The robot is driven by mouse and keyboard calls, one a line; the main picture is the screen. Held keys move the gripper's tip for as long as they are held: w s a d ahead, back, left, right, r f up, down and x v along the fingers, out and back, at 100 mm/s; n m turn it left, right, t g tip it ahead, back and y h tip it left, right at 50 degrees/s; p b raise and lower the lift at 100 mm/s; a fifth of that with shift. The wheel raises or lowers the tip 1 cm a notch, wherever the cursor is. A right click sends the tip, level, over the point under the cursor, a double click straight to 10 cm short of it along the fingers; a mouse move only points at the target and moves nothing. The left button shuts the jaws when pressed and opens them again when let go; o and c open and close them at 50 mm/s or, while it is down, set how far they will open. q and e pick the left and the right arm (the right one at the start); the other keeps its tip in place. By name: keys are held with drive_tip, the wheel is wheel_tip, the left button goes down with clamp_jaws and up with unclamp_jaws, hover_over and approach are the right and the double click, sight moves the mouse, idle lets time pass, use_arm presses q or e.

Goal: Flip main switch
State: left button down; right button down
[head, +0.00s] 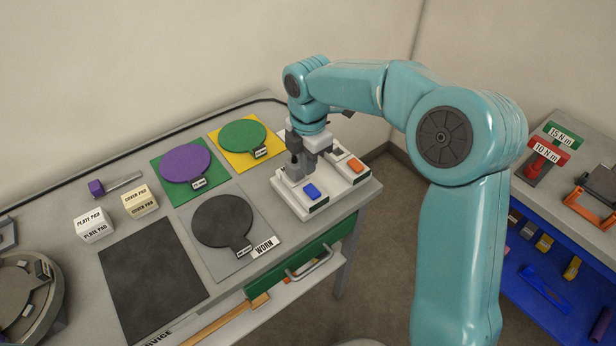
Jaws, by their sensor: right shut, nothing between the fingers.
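A white switch panel (325,207) sits at the right end of the workbench. It carries a blue rocker (312,191) at its front left, an orange one (355,165) at its right, and a dark one (337,153) behind. I cannot read which is the main switch. My right gripper (297,178) points down over the left part of the panel, just behind the blue rocker, shut and empty. Whether its tips touch the panel cannot be told. The gripper hides part of the panel's left side. My left gripper is out of view.
Plate pad and cover pad boxes (140,200) stand farther left. A green drawer (310,258) is under the bench. A second table (565,190) stands at right.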

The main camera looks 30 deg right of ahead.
sight(308, 187)
wheel_tip(308, 187, down, 5)
drive_tip(key=shift+r, duration=0.1)
drive_tip(key=shift+f, duration=0.3)
